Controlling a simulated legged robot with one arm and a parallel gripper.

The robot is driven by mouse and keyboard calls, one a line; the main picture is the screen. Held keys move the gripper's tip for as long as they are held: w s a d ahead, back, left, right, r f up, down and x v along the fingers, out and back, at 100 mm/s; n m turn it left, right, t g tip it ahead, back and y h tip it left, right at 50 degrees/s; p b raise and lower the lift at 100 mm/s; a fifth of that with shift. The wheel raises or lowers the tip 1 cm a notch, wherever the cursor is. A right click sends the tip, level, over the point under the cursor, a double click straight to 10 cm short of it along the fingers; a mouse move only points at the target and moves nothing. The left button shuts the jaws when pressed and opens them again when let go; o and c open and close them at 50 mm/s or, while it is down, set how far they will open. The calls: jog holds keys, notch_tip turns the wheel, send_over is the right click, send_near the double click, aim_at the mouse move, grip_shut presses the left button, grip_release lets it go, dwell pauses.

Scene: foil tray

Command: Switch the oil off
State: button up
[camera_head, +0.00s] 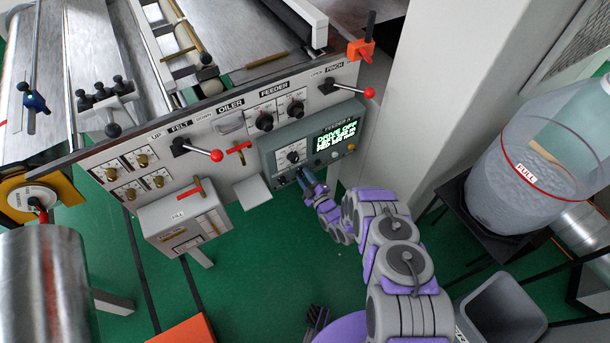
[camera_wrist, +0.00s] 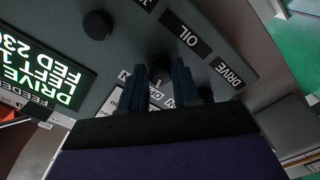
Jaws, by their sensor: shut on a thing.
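In the wrist view, my gripper (camera_wrist: 166,78) is shut on a small black knob (camera_wrist: 160,67) on the grey feeder panel (camera_wrist: 130,60). Its fingers lie on both sides of the knob. The OIL label (camera_wrist: 186,36) is right beside this knob, and the DRIVE label (camera_wrist: 228,73) is further right. White plates with ON lettering show partly behind the fingers; the knob's pointer is hidden. In the head view, my gripper (camera_head: 307,182) reaches the lower left of the feeder panel (camera_head: 265,150) and covers the knob there.
The panel's screen (camera_head: 336,139) glows green and reads DRIVE OFF at the top. Above are red-ball levers (camera_head: 216,156) and black feeder knobs (camera_head: 264,122). A grey fill box (camera_head: 180,218) stands left. A clear tank marked FULL (camera_head: 530,175) stands right.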

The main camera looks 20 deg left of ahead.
jog(key=shift+s+n, duration=0.1)
jog(key=shift+n, duration=0.9)
jog(key=shift+f, duration=0.1)
jog(key=o, duration=1)
jog(key=shift+a, duration=0.15)
jog(key=shift+o, duration=0.2)
jog(key=shift+d, duration=0.2)
jog(key=shift+s+d, duration=0.15)
jog(key=shift+d, duration=0.05)
jog(key=v, duration=1.6)
jog(key=shift+s+d, duration=0.2)
